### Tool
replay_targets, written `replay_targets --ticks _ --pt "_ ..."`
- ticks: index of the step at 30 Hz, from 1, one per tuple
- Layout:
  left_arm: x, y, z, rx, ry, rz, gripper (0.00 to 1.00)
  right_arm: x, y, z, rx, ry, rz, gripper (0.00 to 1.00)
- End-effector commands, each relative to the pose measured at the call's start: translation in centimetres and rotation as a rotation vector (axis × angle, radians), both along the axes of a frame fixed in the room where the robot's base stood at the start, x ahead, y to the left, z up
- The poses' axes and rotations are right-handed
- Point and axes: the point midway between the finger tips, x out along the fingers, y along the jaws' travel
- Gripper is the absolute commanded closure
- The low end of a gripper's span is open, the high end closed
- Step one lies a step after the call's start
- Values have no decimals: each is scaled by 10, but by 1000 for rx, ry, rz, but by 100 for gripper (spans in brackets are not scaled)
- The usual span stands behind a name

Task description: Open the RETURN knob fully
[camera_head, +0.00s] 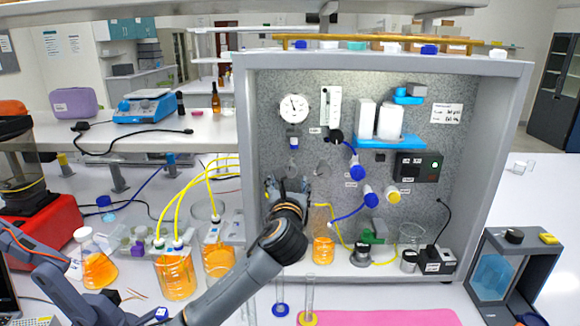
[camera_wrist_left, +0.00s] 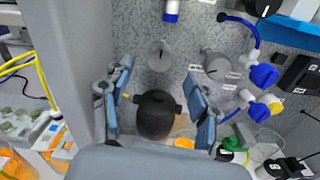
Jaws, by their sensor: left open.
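My left gripper (camera_head: 287,188) is open in front of the panel's left part. In the left wrist view its two fingers (camera_wrist_left: 157,82) stand apart on either side of a black knob-like part (camera_wrist_left: 158,114) with small side wings. I cannot tell whether they touch it. Two grey knobs with dark pointer marks show above it in that view, a left one (camera_wrist_left: 160,55) and a right one (camera_wrist_left: 213,65). In the head view the grey knobs are small and faint (camera_head: 323,168). The labels are too small to read, so I cannot tell which knob is RETURN. My right gripper is not in view.
The panel (camera_head: 462,145) has a grey frame whose left wall (camera_wrist_left: 62,80) is close to my gripper. Blue-handled valves (camera_head: 370,197) and a gauge (camera_head: 294,109) are on it. Orange-filled beakers (camera_head: 175,277) with yellow tubes stand left, and an orange-filled vessel (camera_head: 323,248) below right.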

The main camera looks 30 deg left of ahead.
Motion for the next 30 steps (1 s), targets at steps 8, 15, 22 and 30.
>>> replay_targets --ticks 8,15,22,30 --pt "43 26 1 -3 1 0 40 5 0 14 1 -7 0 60" --pt "61 37 0 -4 0 0 40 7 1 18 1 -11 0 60" --pt "64 39 -1 -3 -1 -2 40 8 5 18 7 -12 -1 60" --pt "63 39 -1 -2 0 -1 71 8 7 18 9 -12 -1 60"
